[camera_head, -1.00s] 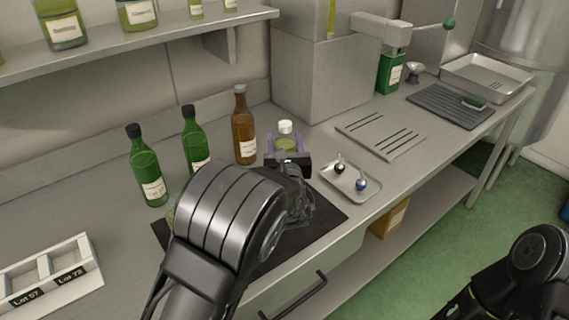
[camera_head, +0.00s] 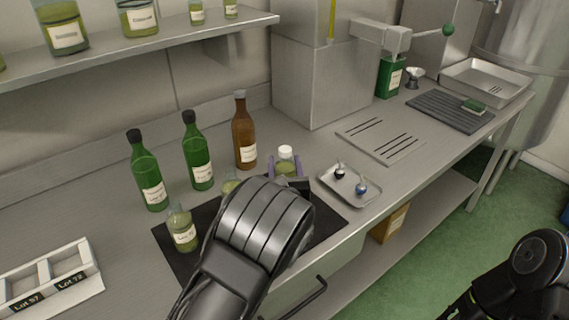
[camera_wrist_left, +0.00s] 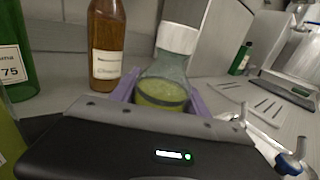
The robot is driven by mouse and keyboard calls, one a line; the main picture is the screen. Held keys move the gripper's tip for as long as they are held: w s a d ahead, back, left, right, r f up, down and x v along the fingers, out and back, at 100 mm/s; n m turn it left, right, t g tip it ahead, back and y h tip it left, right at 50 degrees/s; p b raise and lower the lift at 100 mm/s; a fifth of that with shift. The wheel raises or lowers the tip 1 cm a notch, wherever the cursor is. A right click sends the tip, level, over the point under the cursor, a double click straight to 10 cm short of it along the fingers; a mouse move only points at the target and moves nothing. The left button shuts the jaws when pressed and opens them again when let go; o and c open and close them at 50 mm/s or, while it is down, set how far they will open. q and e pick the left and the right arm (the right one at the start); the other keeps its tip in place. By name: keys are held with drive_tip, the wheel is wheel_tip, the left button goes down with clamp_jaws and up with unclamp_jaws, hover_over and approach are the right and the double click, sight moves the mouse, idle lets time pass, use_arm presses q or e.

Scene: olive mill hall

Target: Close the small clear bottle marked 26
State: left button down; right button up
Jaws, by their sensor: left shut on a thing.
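My left gripper (camera_head: 286,177) is shut on a small clear bottle (camera_wrist_left: 160,93) with green-yellow liquid. Its purple fingers stand on either side of the bottle. A white cap (camera_wrist_left: 177,38) sits on the bottle's top; it also shows in the head view (camera_head: 285,152). No number on this bottle is readable. Another small clear bottle (camera_head: 182,230) with a white label stands on the dark mat (camera_head: 180,264), its label too small to read. A further small bottle (camera_head: 230,182) is partly hidden behind my left arm. My right gripper is out of view.
Two green bottles (camera_head: 149,175) and a brown bottle (camera_head: 243,135) stand behind the mat. A metal tray (camera_head: 333,186) with two small knobbed items lies to the right. A lot-marked rack (camera_head: 88,262) is at left. A slotted plate (camera_head: 375,150) lies farther right.

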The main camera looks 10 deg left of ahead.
use_arm(q)
drive_tip(key=c, duration=0.6)
unclamp_jaws()
drive_tip(key=shift+o, duration=0.2)
drive_tip(key=b+v, duration=0.2)
drive_tip(key=v, duration=1)
